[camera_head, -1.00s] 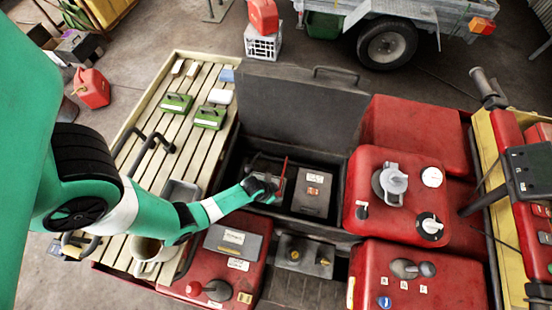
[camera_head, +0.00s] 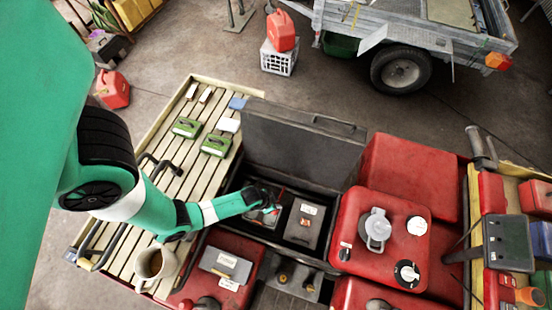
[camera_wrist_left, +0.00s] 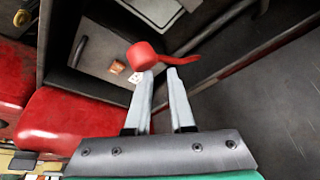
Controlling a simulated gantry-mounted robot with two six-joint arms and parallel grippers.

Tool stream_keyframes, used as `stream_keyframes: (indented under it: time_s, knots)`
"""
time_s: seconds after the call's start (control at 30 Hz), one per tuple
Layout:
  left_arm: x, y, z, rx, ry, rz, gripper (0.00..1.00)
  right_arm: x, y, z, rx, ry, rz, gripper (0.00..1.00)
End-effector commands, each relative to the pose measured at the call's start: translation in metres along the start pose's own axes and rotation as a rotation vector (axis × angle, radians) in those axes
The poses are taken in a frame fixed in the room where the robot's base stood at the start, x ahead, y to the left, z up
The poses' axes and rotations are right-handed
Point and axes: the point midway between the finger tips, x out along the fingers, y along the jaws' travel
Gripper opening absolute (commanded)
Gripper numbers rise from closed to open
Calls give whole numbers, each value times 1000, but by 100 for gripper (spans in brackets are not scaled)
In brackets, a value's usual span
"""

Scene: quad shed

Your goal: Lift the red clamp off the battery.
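The red clamp (camera_wrist_left: 143,56) has a rounded body and a curved tail running right in the left wrist view. It lies just beyond my left fingertips (camera_wrist_left: 161,74), which are apart with a gap between them. Whether they touch the clamp I cannot tell. The grey battery (camera_wrist_left: 100,52), with an orange and a white label, is behind and left of the clamp. In the head view, my left gripper (camera_head: 268,208) is over the open dark bay, left of the battery (camera_head: 303,222). Only a bit of red shows at its tip there. My right gripper is not in view.
The raised black lid (camera_head: 300,137) stands behind the bay. A red tank (camera_head: 380,208) borders the bay on the right. The slatted rack (camera_head: 196,170) at left carries green boxes (camera_head: 187,127) and a mug (camera_head: 152,264).

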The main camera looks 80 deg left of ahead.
Motion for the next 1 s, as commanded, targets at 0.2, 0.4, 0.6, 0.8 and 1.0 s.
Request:
stream_keyframes:
  time_s: [0.2, 0.4, 0.6, 0.8, 1.0]
  knots:
    - [0, 1, 5, 0, -12, 3, 63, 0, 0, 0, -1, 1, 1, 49]
    - [0, 2, 6, 0, -13, 4, 69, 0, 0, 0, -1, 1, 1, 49]
    - [-6, 2, 5, 0, -13, 4, 69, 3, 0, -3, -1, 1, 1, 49]
    - [-46, 1, 4, 0, -12, 4, 69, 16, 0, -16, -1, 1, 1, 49]
    - [-92, 1, 4, 0, -11, 4, 69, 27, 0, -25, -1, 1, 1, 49]
